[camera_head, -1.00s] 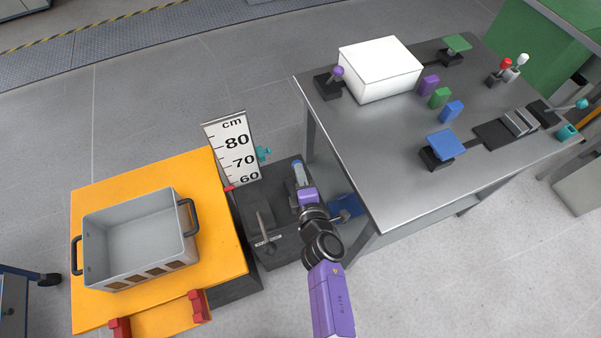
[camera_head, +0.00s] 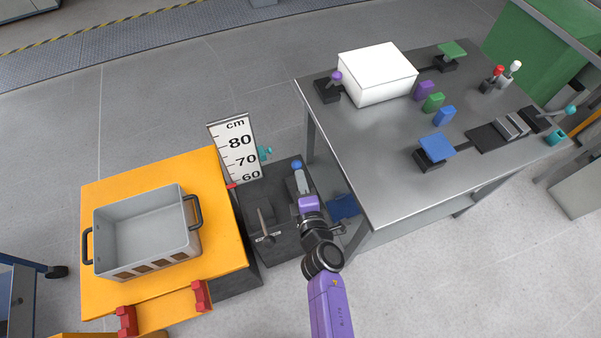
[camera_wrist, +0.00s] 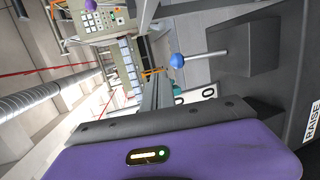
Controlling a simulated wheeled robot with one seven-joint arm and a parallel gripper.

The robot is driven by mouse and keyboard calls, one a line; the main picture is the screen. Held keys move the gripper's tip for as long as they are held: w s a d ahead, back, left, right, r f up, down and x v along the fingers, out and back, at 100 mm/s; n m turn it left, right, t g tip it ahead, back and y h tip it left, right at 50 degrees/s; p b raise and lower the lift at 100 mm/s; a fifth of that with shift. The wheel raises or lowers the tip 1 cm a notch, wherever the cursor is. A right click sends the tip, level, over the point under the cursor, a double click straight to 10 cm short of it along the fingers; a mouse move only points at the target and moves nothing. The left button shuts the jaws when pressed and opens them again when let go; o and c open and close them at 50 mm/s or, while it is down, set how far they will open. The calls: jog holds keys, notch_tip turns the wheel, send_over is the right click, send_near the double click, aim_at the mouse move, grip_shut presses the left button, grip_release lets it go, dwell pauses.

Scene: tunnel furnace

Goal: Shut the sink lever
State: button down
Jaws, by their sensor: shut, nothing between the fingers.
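A lever with a blue ball knob (camera_head: 297,165) stands on the dark unit between the orange platform and the metal table. In the wrist view the blue ball (camera_wrist: 177,60) sits on a thin rod from a dark block (camera_wrist: 248,45). No readable label names it as the sink lever. My gripper (camera_head: 299,174) is shut and empty, its tip just below the ball in the head view. In the wrist view the shut fingers (camera_wrist: 156,77) lie left of the ball, with a small gap in the picture. Whether they touch cannot be told.
The dark unit (camera_head: 275,245) also carries a grey handle (camera_head: 263,222) and a height scale (camera_head: 234,150). A grey bin (camera_head: 146,235) stands on the orange platform (camera_head: 215,265) at left. The metal table (camera_head: 375,180) with several levers stands close at right.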

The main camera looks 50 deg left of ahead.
jog(key=s+d+r+p, duration=0.4)
jog(key=d+p, duration=0.2)
jog(key=shift+r, duration=0.35)
dwell(0.5)
